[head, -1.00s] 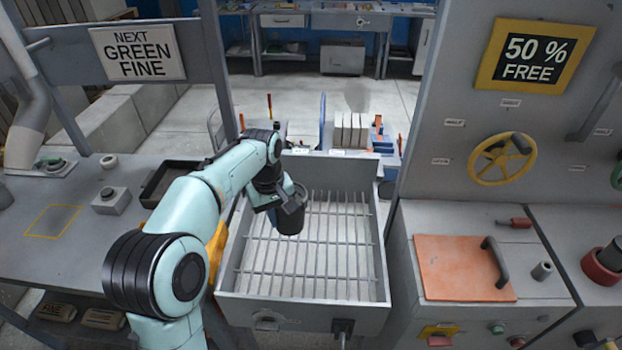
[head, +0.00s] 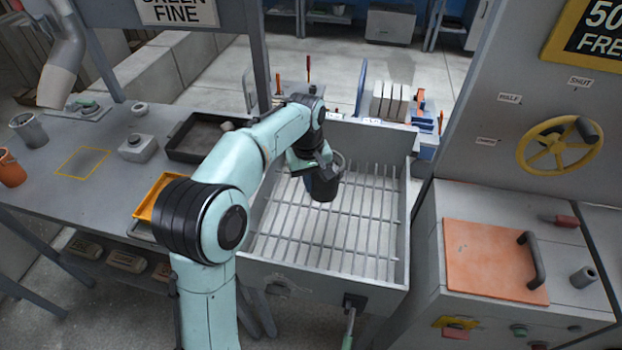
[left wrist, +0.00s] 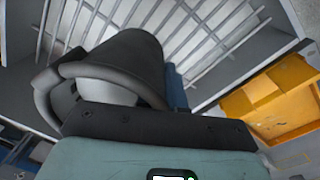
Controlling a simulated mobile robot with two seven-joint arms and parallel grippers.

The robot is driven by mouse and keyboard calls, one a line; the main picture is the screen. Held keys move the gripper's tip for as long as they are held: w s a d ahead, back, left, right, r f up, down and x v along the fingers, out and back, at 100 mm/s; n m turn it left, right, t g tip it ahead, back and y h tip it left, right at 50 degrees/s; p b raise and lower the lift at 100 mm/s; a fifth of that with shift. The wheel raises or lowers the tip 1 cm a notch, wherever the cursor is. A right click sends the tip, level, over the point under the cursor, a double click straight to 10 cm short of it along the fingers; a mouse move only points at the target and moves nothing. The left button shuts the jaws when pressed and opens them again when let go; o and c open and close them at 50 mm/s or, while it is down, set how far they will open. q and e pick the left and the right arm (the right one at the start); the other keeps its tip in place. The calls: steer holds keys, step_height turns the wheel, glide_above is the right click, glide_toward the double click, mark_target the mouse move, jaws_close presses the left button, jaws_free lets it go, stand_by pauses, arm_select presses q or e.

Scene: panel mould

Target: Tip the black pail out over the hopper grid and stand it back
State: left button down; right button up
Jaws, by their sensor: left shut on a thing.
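The black pail (head: 322,186) hangs over the hopper grid (head: 345,222), near its back left part, and looks close to upright in the head view. My left gripper (head: 308,163) is shut on the pail at its upper part. In the left wrist view the dark pail (left wrist: 125,60) fills the middle, with the bars of the hopper grid (left wrist: 205,45) beyond it. I cannot see inside the pail in the head view. No material shows on the bars. My right gripper is not in view.
The left bench (head: 50,205) holds a black tray (head: 190,150), a yellow tray (head: 150,200), a grey pail (head: 28,132) and an orange pail (head: 10,170). A yellow-outlined square (head: 83,162) on it is empty. The right cabinet has an orange lid (head: 490,262) and a yellow handwheel (head: 555,145).

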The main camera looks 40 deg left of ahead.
arm_select(q)
steer(key=shift+w, duration=0.15)
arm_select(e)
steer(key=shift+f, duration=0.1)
arm_select(q)
steer(key=y+p, duration=0.1)
steer(key=r+g+y+p, duration=0.1)
steer(key=p, duration=0.1)
steer(key=shift+w+d+g, duration=0.1)
steer(key=shift+w+g, duration=0.05)
steer(key=shift+g, duration=0.15)
steer(key=shift+g+y+p, duration=0.3)
steer(key=shift+p, duration=0.15)
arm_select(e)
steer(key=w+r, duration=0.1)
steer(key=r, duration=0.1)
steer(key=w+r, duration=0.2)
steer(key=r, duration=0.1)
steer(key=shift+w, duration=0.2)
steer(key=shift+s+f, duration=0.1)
arm_select(q)
steer(key=shift+s, duration=0.2)
